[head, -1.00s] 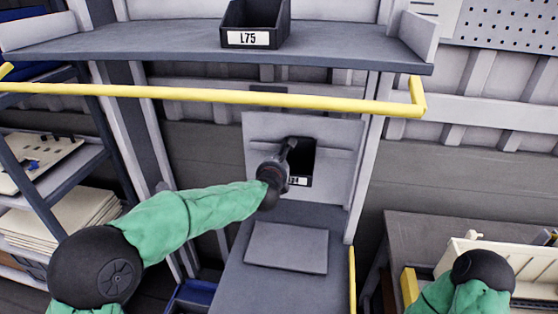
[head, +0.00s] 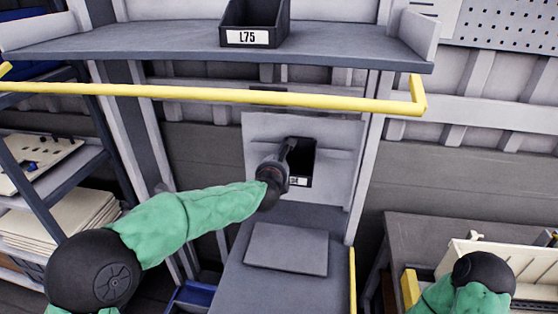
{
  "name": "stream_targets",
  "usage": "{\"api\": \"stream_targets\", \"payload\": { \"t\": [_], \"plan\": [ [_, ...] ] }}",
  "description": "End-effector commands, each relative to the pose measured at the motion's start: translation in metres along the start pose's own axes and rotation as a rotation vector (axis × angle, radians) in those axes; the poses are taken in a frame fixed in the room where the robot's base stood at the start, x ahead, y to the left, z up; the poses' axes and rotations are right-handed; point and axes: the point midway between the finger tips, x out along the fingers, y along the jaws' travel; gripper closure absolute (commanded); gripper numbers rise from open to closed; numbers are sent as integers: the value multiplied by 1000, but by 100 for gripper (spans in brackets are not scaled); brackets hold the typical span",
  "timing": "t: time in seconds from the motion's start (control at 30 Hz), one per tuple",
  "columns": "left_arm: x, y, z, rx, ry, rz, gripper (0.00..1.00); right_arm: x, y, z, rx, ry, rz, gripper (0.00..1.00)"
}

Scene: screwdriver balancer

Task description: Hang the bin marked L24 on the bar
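A small black bin (head: 303,160) is at the grey panel below the bar, with a white label partly hidden; its marking is too small and covered to read fully, perhaps ending in 4. My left gripper (head: 285,152) is at the left side of this bin, overlapping it in the picture; the fingertips are hard to make out. The yellow bar (head: 220,95) runs across above the bin, below the shelf, and no bin hangs on it. My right arm is at the lower right; its gripper is not visible.
A black bin marked L75 (head: 254,24) stands on the grey shelf (head: 130,42) above the bar. A grey bench (head: 270,285) with a flat plate (head: 287,248) lies below the panel. A shelving rack (head: 60,185) is at the left, a cream crate (head: 465,262) at the lower right.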

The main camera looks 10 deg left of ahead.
Motion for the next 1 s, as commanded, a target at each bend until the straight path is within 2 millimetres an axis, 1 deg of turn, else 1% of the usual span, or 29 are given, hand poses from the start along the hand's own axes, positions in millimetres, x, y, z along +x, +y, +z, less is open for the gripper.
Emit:
{"api": "stream_targets", "payload": {
  "t": [0.03,0.5,1.0],
  "plan": [
    [0,3,9,-5,-16,7,100,0,0,0,0,0,0,60],
    [-3,4,7,-5,-15,7,100,6,2,0,0,0,0,60],
    [-3,4,6,-5,-12,7,100,6,2,0,0,0,0,60]
  ]
}}
